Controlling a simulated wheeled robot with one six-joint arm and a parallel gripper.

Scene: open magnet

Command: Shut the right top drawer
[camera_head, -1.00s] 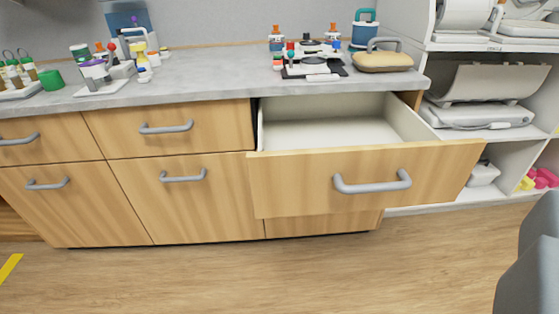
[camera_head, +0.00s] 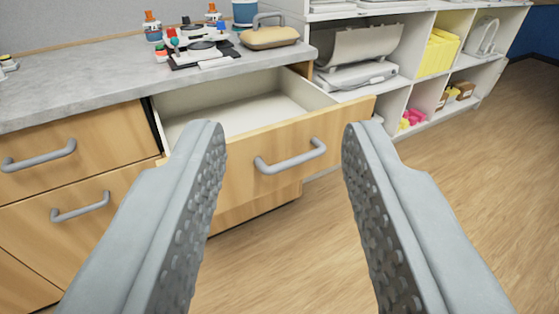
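The right top drawer (camera_head: 240,153) is pulled well out from the wooden cabinet, and its pale inside (camera_head: 245,100) looks empty. Its front has a grey bar handle (camera_head: 290,157). My gripper (camera_head: 281,130) is open, with its two grey fingers wide apart in the foreground. The drawer handle shows between the fingers, farther off, and nothing is held. The left finger hides part of the drawer front's left end.
The counter (camera_head: 90,88) above holds a black tray with small items (camera_head: 198,48) and a tan case (camera_head: 268,37). White open shelves (camera_head: 400,93) stand right of the cabinet. The wooden floor (camera_head: 470,170) at right is clear.

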